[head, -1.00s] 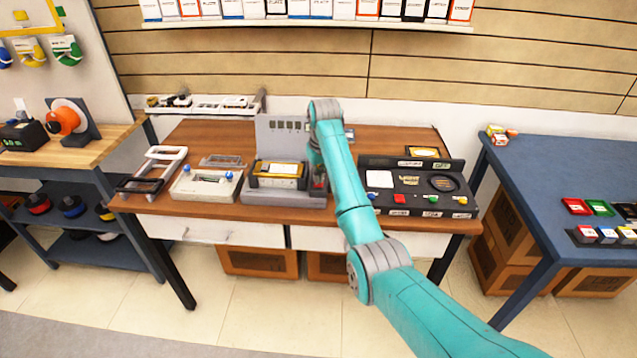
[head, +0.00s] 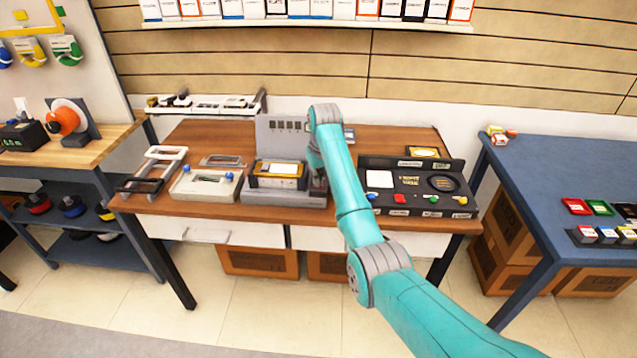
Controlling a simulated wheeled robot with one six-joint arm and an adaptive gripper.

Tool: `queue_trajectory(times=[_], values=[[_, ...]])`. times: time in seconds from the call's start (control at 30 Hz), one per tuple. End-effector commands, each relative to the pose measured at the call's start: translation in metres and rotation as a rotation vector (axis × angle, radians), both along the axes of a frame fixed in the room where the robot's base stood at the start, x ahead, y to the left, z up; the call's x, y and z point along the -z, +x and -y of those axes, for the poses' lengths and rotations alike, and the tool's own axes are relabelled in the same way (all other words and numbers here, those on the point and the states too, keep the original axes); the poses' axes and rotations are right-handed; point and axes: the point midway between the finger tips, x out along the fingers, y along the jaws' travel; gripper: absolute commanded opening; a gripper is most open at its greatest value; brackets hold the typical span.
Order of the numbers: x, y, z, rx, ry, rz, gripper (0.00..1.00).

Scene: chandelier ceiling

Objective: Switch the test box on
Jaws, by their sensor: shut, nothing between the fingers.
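A grey fixture (head: 285,197) with an upright back panel stands in the middle of the wooden table and holds a black-and-yellow unit (head: 277,172) with a pale top. A black panel box (head: 410,185) with a white square, a round dial and coloured buttons lies to its right. I cannot tell for certain which is the test box. My gripper (head: 317,188) points down at the right end of the grey fixture. It is shut and empty, small in view and partly covered by my arm. Whether it touches the fixture, and any switch there, cannot be made out.
A light tray with blue knobs (head: 205,187) and grey and black handled frames (head: 160,168) lie left on the wooden table (head: 195,135). A blue table (head: 560,180) with coloured blocks stands right. A shelf of boxes (head: 310,22) hangs above.

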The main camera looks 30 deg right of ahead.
Motion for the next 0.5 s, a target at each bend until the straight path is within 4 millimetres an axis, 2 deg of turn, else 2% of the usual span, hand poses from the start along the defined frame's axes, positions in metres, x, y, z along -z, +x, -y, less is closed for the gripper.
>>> queue_trajectory(times=[0.27,0.5], values=[[0.002,0.0,0.0,0.0,0.0,0.001,0.0],[-0.012,0.0,0.0,0.0,0.0,0.002,0.0]])
